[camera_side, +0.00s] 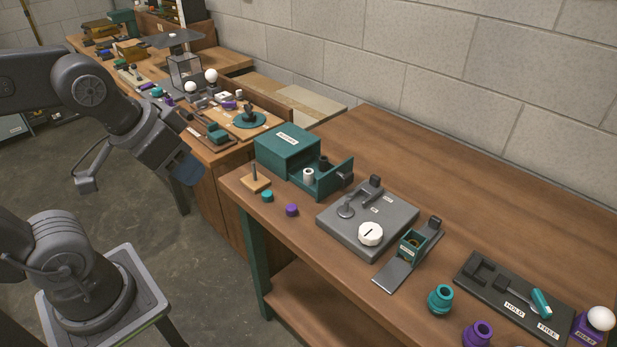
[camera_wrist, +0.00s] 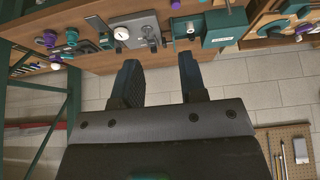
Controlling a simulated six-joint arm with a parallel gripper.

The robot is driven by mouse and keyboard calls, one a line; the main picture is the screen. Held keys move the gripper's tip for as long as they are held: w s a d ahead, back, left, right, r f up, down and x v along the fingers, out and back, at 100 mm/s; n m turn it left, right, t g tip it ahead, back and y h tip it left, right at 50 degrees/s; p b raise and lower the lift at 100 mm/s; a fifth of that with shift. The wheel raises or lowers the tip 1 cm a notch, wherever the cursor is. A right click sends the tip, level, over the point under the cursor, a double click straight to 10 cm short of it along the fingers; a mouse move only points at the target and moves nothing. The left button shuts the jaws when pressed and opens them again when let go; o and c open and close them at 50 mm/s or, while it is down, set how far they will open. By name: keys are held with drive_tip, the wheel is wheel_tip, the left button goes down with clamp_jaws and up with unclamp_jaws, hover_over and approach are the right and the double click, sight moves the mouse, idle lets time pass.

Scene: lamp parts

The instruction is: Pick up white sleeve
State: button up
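The white sleeve (camera_side: 308,176) is a small upright cylinder in the open teal drawer (camera_side: 334,181) of the labelled teal box (camera_side: 288,149), in the side view. My gripper (camera_side: 188,170) is in the air left of the table and well away from the sleeve. The wrist view shows my gripper's two dark fingers (camera_wrist: 160,78) apart with nothing between them.
A wooden peg base (camera_side: 255,182), a teal cap (camera_side: 267,196) and a purple cap (camera_side: 291,210) lie near the drawer. A grey fixture with a white dial (camera_side: 370,233) stands to its right. A dark handle (camera_side: 345,180) is on the drawer front. The back right tabletop is clear.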

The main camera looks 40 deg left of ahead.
drive_tip(key=n+g+y, duration=0.2)
drive_tip(key=n, duration=0.4)
hover_over(309, 171)
drive_tip(key=s+d, duration=0.2)
drive_tip(key=s, duration=0.1)
wheel_tip(309, 171, down, 20)
drive_tip(key=shift+w+r, duration=0.1)
drive_tip(key=shift+w, duration=0.05)
drive_tip(key=shift+a+x, duration=0.1)
drive_tip(key=shift+x, duration=1.45)
drive_tip(key=shift+a+x, duration=0.15)
drive_tip(key=shift+x, duration=1.35)
drive_tip(key=shift+w, duration=0.1)
drive_tip(key=shift+r, duration=0.1)
drive_tip(key=c, duration=0.7)
